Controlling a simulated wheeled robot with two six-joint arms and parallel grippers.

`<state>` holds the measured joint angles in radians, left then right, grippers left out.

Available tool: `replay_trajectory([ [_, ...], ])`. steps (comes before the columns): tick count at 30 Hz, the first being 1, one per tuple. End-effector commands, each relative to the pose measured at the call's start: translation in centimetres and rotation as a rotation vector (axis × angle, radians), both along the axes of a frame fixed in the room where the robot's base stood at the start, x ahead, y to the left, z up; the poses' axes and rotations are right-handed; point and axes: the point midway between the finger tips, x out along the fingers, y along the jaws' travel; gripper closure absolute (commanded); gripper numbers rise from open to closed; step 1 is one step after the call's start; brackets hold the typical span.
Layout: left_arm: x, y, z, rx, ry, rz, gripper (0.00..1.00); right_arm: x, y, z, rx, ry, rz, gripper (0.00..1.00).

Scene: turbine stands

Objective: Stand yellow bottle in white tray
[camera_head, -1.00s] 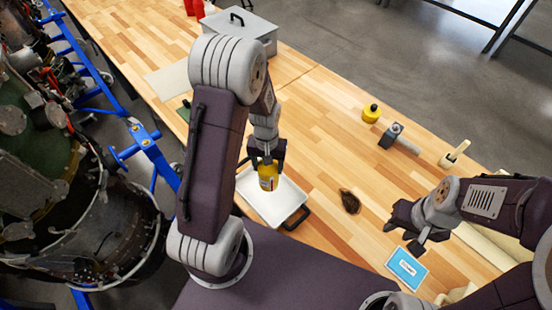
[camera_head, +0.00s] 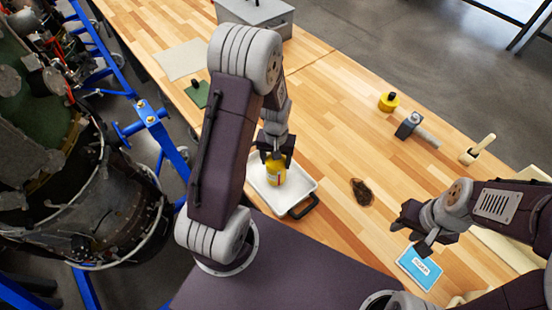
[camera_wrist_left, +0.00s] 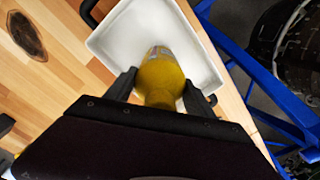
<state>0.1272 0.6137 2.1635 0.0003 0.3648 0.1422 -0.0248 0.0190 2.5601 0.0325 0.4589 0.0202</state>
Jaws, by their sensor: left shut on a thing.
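The yellow bottle (camera_head: 275,171) is upright in the head view, with its lower part over the white tray (camera_head: 300,190). My left gripper (camera_head: 275,155) is shut on the bottle's upper part from above. In the left wrist view the bottle (camera_wrist_left: 160,75) is between the two fingers of the left gripper (camera_wrist_left: 155,88), with the white tray (camera_wrist_left: 120,35) behind it. I cannot tell whether the bottle's base touches the tray floor. My right gripper (camera_head: 420,232) is over the table at the right, away from the tray; its fingers look apart and empty.
A dark oval thing (camera_head: 362,192) lies right of the tray. A blue card (camera_head: 419,267) is below my right gripper. A yellow round container (camera_head: 389,102), a hammer-like tool (camera_head: 415,128) and a grey box (camera_head: 262,12) stand farther back. The table's middle is clear.

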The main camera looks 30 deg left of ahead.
Motion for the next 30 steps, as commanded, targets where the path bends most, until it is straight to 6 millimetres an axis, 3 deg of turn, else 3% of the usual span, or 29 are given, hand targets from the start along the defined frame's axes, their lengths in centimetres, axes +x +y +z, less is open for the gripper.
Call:
replay_trajectory([
  [22,0.02,0.01,-0.98,0.0,0.0,0.0,1.0,0.0,0.0,-0.7,0.0,0.0,0.0,0.64],
  [23,0.02,0.01,-0.97,0.0,0.0,0.0,0.35,0.0,0.0,-0.68,0.0,0.0,0.0,0.64],
  [24,0.02,0.01,-0.9,0.0,0.0,0.0,0.24,0.0,0.0,-0.62,0.0,0.0,0.0,0.64],
  [26,0.02,0.01,-0.9,0.0,0.0,0.0,0.12,0.0,0.0,-0.62,0.0,0.0,0.0,0.64],
  [30,0.02,0.01,-0.89,0.0,0.0,0.0,0.12,0.0,0.0,-0.62,0.0,0.0,0.0,0.64],
])
